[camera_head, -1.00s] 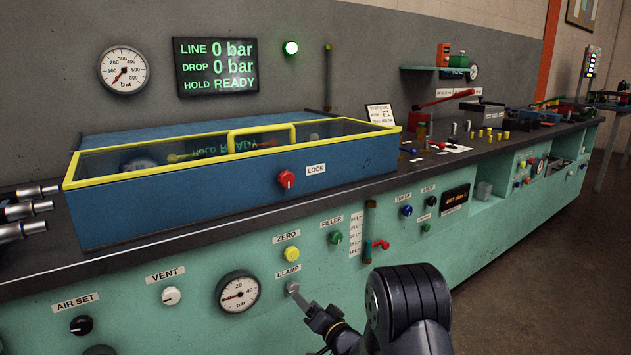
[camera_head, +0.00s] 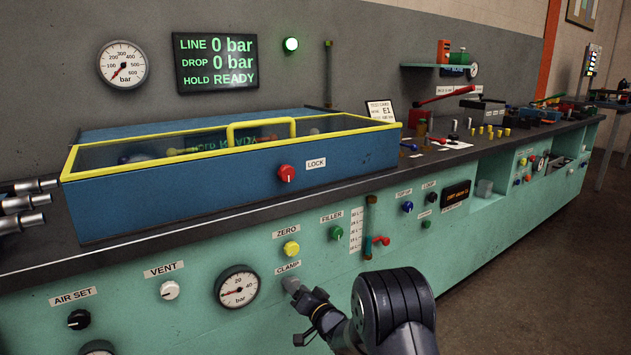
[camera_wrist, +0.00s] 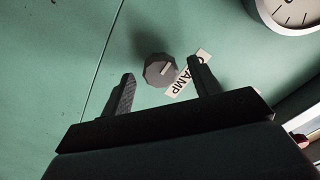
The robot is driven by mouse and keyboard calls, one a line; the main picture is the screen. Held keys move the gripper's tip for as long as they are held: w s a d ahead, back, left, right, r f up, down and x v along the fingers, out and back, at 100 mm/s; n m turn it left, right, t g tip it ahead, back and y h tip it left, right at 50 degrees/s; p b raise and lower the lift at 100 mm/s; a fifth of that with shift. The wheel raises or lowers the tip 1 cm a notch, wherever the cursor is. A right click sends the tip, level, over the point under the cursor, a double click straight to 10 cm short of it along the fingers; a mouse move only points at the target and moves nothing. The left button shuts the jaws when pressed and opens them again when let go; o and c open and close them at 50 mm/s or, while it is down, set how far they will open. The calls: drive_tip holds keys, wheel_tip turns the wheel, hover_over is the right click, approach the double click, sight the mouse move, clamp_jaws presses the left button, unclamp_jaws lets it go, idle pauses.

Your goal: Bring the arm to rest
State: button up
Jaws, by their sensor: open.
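My gripper (camera_head: 308,302) is in front of the green bench panel, close to the grey CLAMP knob (camera_head: 290,284). In the wrist view the two dark fingers of my gripper (camera_wrist: 161,70) are spread apart. The CLAMP knob (camera_wrist: 159,70) shows in the gap between the fingertips. I cannot tell how far the tips are from the panel, but nothing is held. The CLAMP label (camera_wrist: 189,73) is partly covered by the right finger.
The blue box (camera_head: 200,190) with its yellow-framed lid (camera_head: 330,134) shut stands on the bench above. The yellow ZERO button (camera_head: 291,249), pressure gauge (camera_head: 237,287) and red-handled valve (camera_head: 379,241) are nearby. Floor at right (camera_head: 520,290) is clear.

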drive_tip(key=shift+s+d+n+b, duration=0.15)
drive_tip(key=shift+n+b, duration=0.5)
drive_tip(key=shift+n, duration=2.25)
drive_tip(key=shift+s+n+b, duration=0.2)
drive_tip(key=shift+n+b, duration=0.5)
drive_tip(key=shift+n, duration=2.2)
drive_tip(key=shift+s+d+n+b, duration=0.15)
drive_tip(key=shift+n+b, duration=0.5)
drive_tip(key=shift+n, duration=2.25)
drive_tip(key=shift+a+r, duration=0.1)
